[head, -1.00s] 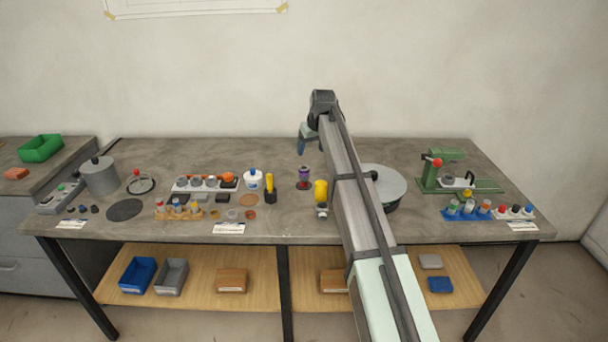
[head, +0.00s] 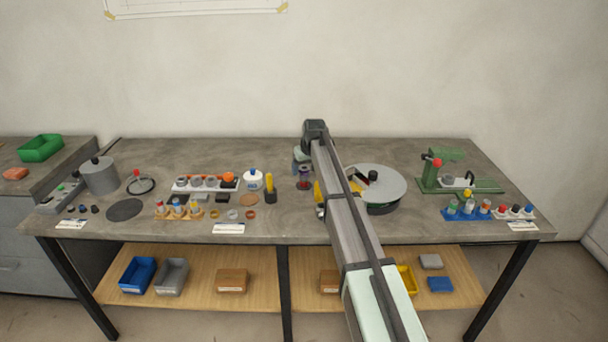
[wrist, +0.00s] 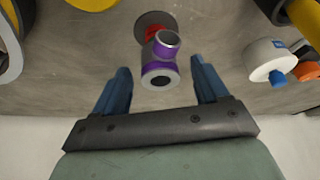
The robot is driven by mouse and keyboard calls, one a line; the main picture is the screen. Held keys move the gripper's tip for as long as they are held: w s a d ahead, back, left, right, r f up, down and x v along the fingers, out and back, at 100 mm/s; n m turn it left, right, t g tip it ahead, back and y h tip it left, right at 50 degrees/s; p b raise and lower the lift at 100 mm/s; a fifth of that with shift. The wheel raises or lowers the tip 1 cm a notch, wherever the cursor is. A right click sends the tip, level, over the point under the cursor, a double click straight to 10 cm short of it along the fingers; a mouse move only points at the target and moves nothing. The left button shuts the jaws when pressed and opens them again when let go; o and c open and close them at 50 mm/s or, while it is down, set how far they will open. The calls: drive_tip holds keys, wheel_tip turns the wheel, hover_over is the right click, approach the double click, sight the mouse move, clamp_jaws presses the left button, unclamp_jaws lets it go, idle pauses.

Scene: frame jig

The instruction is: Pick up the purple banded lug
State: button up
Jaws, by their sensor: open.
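The purple banded lug (wrist: 165,45) shows in the wrist view as a grey pipe-like piece with purple bands and a side stub. It appears to stand upright over a red part on a dark round disc (wrist: 143,24). In the head view the lug (head: 304,172) is partly hidden beside my arm. My gripper (wrist: 160,75) is open, with its two blue fingers on either side of the lug's near end and a gap on each side. Whether the fingers are level with the lug I cannot tell. In the head view my gripper (head: 300,160) is mostly hidden by the arm.
A yellow-handled tool (head: 270,187) and a white pot with a blue label (head: 253,179) stand to the left. A yellow item (head: 319,194) and a round turntable (head: 392,182) are close on the right. The bench behind the lug is clear.

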drive_tip(key=shift+x, duration=0.75)
drive_tip(key=shift+c, duration=0.5)
drive_tip(key=c, duration=1.1)
drive_tip(key=shift+r, duration=6)
